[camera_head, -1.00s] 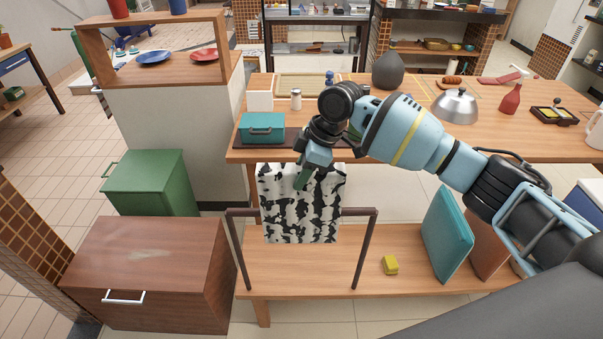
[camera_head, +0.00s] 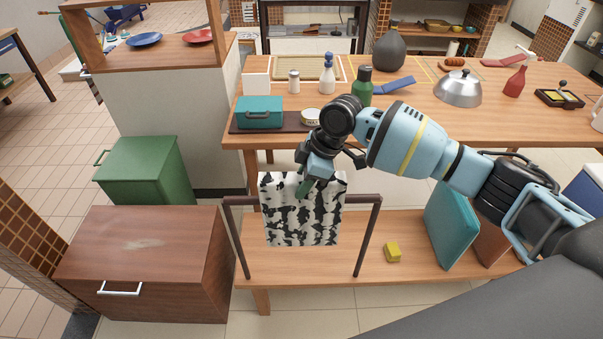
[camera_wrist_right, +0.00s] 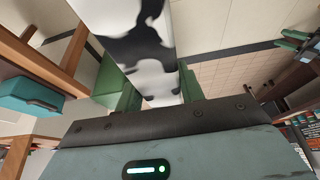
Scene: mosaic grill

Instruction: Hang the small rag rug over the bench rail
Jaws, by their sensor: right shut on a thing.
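The small rag rug (camera_head: 300,222), white with black blotches, hangs down from my right gripper (camera_head: 305,188). The gripper is shut on its upper edge; in the right wrist view the rug (camera_wrist_right: 150,45) lies between the two green fingers (camera_wrist_right: 155,90). The dark bench rail (camera_head: 362,200) stands on the bench (camera_head: 320,270). The rug's top is above the rail's height, and its lower part hangs below it. The rug hides the middle of the rail from the head camera; I cannot tell whether they touch. My left gripper is not in view.
A teal panel (camera_head: 448,225) and a yellow block (camera_head: 393,252) are on the bench, right of the rail. A brown drawer box (camera_head: 140,260) stands left. Behind is a table with a teal box (camera_head: 260,112), green bottle (camera_head: 363,88) and silver dome (camera_head: 457,90).

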